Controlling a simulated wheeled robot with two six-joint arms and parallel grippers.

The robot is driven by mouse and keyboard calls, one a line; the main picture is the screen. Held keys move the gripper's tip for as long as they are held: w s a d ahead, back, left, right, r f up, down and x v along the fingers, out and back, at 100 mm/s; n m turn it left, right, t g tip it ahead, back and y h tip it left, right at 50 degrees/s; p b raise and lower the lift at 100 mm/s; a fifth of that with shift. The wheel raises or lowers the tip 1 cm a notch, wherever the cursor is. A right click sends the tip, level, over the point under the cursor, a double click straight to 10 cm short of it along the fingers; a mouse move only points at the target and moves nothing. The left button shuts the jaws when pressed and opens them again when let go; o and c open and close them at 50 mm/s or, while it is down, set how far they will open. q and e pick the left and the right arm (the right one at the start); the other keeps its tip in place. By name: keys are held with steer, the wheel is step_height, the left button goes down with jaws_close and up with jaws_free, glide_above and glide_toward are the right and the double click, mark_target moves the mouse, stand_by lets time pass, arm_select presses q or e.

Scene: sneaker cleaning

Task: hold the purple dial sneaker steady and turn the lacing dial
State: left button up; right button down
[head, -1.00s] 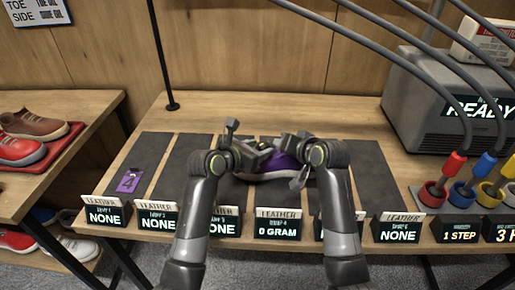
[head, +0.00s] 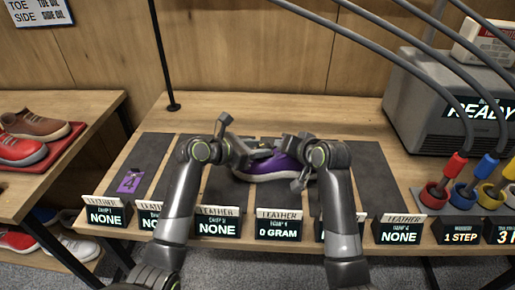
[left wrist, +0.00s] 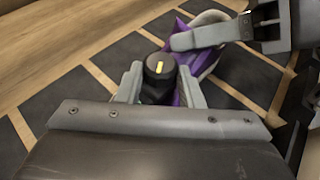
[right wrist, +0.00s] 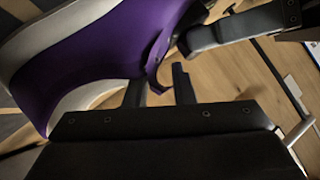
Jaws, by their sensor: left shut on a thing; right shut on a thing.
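The purple sneaker (head: 262,168), with a pale sole, is on a dark mat near the middle of the table. It fills the upper left of the right wrist view (right wrist: 95,55). The black lacing dial (left wrist: 157,68) has a yellow mark that points nearly straight up in the left wrist view. My left gripper (left wrist: 160,82) is shut on the dial, one finger on each side. My right gripper (right wrist: 158,85) is shut on a purple edge of the sneaker's upper. In the head view the two grippers meet above the shoe and hide its top and the dial.
Several small displays line the table's front edge, one reading 0 GRAM (head: 278,229). A purple tag marked 4 (head: 130,182) lies on the leftmost mat. A grey machine reading READY (head: 455,100) and coloured plugs in cups (head: 450,180) stand at the right.

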arm_select(q)
steer(key=o, duration=1)
steer(key=shift+a, duration=0.1)
steer(key=v, duration=1.2)
steer(key=shift+f, duration=0.1)
